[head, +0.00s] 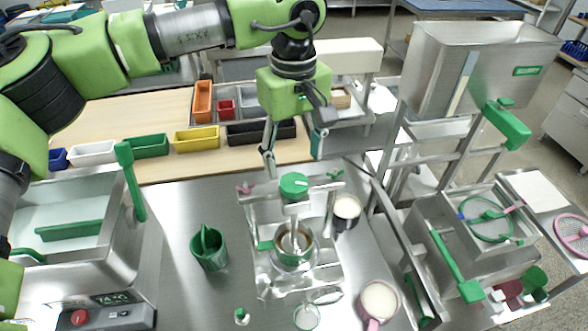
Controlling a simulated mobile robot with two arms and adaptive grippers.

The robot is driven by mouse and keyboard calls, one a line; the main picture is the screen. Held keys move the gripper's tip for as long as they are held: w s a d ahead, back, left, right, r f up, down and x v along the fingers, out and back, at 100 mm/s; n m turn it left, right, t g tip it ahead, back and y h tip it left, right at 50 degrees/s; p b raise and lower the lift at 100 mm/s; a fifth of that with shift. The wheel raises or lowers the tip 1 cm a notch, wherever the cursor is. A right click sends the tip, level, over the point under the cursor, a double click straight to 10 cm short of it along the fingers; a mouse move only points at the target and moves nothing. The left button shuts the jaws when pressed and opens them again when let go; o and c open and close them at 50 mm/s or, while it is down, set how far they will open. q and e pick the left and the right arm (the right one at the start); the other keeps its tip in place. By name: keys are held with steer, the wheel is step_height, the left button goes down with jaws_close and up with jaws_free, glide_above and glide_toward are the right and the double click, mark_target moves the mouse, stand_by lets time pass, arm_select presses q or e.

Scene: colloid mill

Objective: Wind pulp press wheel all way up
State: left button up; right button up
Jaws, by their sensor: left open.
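The press (262,208) is a silver frame on the steel table in the middle of the head view. Its wheel is a round green cap (294,186) with a light mark, on top of a pale vertical spindle. The spindle runs down into a metal pot (294,245) with a green handle; the pot hides its lower end. My left gripper (293,163) points down just above and behind the wheel in the picture. Its two fingers are spread, with nothing visible between them. Whether a finger touches the wheel cannot be told. My right gripper is not in view.
A green cup (209,248) stands left of the press. A white-filled cup (346,211) and a pink-handled jug (378,303) stand to the right. A steel basin (75,215) is at left, a hopper machine (480,65) at right. Coloured bins line the wooden table behind.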

mark_target(294, 181)
arm_select(q)
steer(key=f, duration=0.2)
steer(key=f+p, duration=0.2)
steer(key=f, duration=0.1)
steer(key=shift+w+f, duration=0.3)
steer(key=shift+w, duration=0.05)
steer(key=shift+s+f, duration=0.1)
steer(key=shift+f, duration=0.35)
steer(key=shift+c, duration=0.5)
steer(key=c, duration=1)
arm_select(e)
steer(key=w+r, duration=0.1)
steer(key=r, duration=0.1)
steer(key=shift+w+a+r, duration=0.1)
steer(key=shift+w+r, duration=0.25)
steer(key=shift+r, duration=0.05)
